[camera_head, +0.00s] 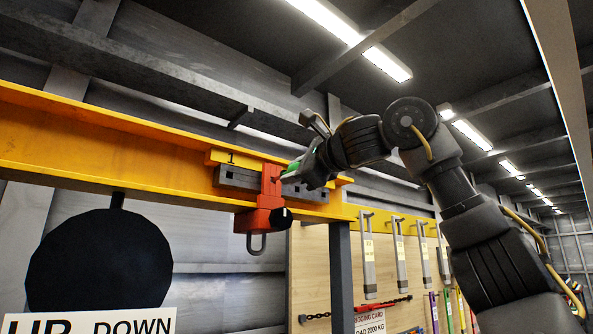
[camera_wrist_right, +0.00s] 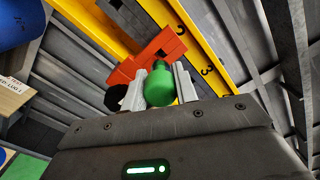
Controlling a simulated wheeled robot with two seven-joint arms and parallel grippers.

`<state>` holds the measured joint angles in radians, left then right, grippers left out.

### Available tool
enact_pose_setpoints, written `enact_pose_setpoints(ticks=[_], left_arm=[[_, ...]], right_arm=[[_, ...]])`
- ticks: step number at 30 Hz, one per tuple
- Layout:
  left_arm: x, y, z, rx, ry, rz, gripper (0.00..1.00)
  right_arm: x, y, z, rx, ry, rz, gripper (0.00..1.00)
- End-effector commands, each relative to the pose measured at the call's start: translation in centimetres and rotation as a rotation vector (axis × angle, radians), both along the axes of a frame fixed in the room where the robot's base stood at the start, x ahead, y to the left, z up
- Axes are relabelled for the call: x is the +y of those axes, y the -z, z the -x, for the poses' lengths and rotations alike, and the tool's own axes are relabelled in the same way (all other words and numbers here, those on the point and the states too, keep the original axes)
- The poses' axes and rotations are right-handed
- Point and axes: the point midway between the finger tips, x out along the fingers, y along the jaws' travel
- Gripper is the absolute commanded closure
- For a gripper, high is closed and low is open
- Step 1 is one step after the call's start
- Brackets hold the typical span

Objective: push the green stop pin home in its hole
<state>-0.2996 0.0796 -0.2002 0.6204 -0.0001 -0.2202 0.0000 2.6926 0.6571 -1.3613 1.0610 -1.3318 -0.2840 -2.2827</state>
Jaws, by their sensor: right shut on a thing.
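The green stop pin (camera_wrist_right: 160,84) is between the two fingers of my right gripper (camera_wrist_right: 159,88) in the wrist view, and the gripper is shut on it. In the head view the right gripper (camera_head: 300,175) is at the right side of the red trolley (camera_head: 268,195), and a bit of green (camera_head: 292,167) shows at its fingertips. In the wrist view the pin's far end points to the red block (camera_wrist_right: 147,55). The hole is hidden, and I cannot tell how deep the pin sits. My left gripper is not in view.
The yellow beam (camera_head: 120,150) runs across at trolley height, with a number plate (camera_head: 232,158) above the trolley. A grey post (camera_head: 342,270) stands below the beam's end. A tool board (camera_head: 385,270) hangs behind it. A black disc (camera_head: 100,258) is at lower left.

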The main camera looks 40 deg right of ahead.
Motion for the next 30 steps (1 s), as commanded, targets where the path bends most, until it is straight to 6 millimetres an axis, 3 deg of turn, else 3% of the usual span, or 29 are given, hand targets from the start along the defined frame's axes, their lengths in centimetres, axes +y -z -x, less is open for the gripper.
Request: enact_pose_setpoints(ticks=[30], left_arm=[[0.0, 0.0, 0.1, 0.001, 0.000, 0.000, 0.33]], right_arm=[[0.0, 0.0, -2.6, 0.000, 0.000, 0.000, 0.94]])
